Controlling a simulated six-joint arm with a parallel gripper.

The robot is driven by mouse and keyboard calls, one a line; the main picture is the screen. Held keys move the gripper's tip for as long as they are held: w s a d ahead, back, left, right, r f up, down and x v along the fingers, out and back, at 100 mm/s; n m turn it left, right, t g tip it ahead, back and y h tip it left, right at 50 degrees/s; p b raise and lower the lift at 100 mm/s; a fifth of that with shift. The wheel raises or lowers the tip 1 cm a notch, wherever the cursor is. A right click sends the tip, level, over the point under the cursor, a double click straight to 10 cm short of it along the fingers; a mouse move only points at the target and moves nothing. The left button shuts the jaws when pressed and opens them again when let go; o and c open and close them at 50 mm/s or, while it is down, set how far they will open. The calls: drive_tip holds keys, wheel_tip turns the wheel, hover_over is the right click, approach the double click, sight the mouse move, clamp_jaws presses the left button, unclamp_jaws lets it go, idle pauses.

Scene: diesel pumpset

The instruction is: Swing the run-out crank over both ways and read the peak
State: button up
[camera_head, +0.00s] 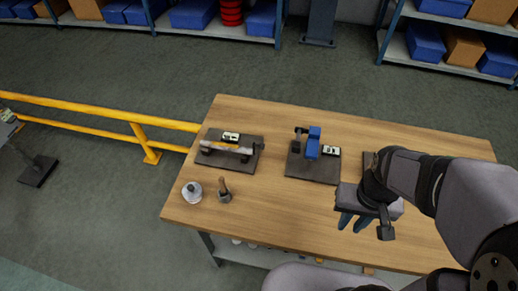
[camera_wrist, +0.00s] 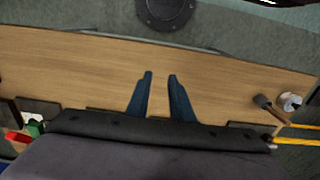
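My gripper (camera_head: 355,222) hangs over the right front part of the table in the head view, clear of the fixtures. Its two blue fingers, also in the wrist view (camera_wrist: 160,78), stand apart with only bare tabletop between them. A fixture with a grey horizontal shaft (camera_head: 228,149) sits on a dark plate at the left. A small readout (camera_head: 231,137) is beside the shaft; its figures are too small to read. A second fixture with a blue block (camera_head: 313,142) and another small readout (camera_head: 331,150) stands mid-table. I cannot tell for certain which part is the run-out crank.
A wooden table (camera_head: 280,225) has clear room at its front middle. Another dark plate (camera_head: 369,160) is mostly hidden behind my arm. A yellow rail (camera_head: 100,109) runs left.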

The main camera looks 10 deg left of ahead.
drive_tip(key=shift+o, duration=1.2)
drive_tip(key=shift+w+a, duration=0.15)
drive_tip(key=shift+w, duration=0.15)
drive_tip(key=n+y+b, duration=0.2)
drive_tip(key=n+y, duration=0.2)
drive_tip(key=n, duration=1.1)
approach(263, 145)
drive_tip(key=shift+t, duration=0.3)
drive_tip(key=s+d+r, duration=0.1)
drive_tip(key=d, duration=0.1)
drive_tip(key=s+d+r, duration=0.2)
drive_tip(key=d, duration=0.1)
drive_tip(key=s+d+r, duration=0.2)
drive_tip(key=shift+s+d, duration=0.2)
drive_tip(key=w+a+f+n+b, duration=0.2)
drive_tip(key=w+a+f+b, duration=0.2)
drive_tip(key=w+a+f, duration=0.1)
drive_tip(key=shift+w+a+f+n+y, duration=0.35)
drive_tip(key=shift+a+f, duration=0.2)
drive_tip(key=shift+a, duration=0.65)
drive_tip(key=shift+p+x, duration=1.45)
drive_tip(key=shift+x, duration=2.2)
drive_tip(key=shift+s+d, duration=0.1)
drive_tip(key=shift+s, duration=0.15)
clamp_jaws()
